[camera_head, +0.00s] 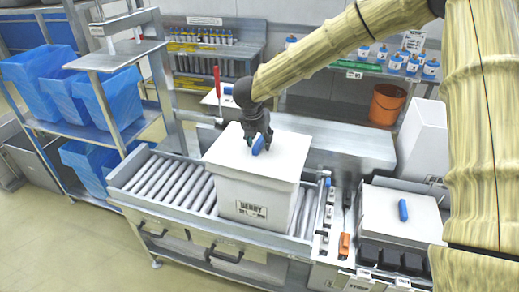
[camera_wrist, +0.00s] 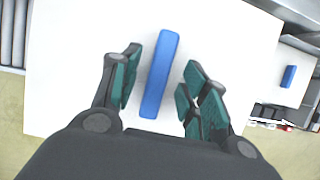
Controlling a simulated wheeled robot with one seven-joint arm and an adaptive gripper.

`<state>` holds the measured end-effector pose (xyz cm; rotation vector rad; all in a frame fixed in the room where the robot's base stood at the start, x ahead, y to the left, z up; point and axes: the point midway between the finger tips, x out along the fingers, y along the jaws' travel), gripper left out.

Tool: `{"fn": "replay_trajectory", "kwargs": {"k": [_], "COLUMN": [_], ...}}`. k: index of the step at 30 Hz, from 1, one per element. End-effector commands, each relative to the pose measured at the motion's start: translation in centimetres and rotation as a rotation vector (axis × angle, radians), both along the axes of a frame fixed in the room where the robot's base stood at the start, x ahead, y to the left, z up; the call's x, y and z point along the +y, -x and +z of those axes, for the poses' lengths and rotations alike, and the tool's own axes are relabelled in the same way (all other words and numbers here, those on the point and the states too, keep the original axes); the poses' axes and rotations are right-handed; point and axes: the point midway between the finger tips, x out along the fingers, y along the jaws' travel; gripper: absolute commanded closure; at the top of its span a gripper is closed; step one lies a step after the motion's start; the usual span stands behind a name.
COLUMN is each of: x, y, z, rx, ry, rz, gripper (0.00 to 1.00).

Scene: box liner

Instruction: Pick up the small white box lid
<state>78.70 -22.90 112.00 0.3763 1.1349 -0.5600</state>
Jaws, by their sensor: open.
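My gripper (camera_head: 257,138) is open over a large white lid (camera_head: 285,150), which rests on a white bin labelled BERRY (camera_head: 238,200). In the wrist view, this lid's blue handle (camera_wrist: 160,75) lies between my spread fingers (camera_wrist: 158,90), with a gap on both sides. The handle also shows beneath my gripper in the head view (camera_head: 258,146). A smaller white lid (camera_head: 385,222) with its own blue handle (camera_head: 403,210) lies at the right, apart from my gripper. It also shows at the wrist view's right edge (camera_wrist: 295,92). Whether my fingertips touch the large lid is unclear.
The bin stands on a roller conveyor (camera_head: 165,180). A narrow tool strip with an orange-handled item (camera_head: 344,245) lies between the two lids. Black cups (camera_head: 390,258) sit in front of the small lid. A tall white container (camera_head: 422,140) stands behind it.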

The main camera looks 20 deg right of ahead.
Motion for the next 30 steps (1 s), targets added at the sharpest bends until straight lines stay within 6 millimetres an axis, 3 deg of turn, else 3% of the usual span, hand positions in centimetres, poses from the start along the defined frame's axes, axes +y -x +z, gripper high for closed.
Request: {"fn": "replay_trajectory", "kwargs": {"k": [25, 30], "x": [0.01, 0.03], "y": [0.01, 0.01], "z": [-0.49, -0.49], "rx": [0.0, 0.0], "ry": [0.0, 0.0], "rz": [0.0, 0.001], "gripper": [0.55, 0.86]}}
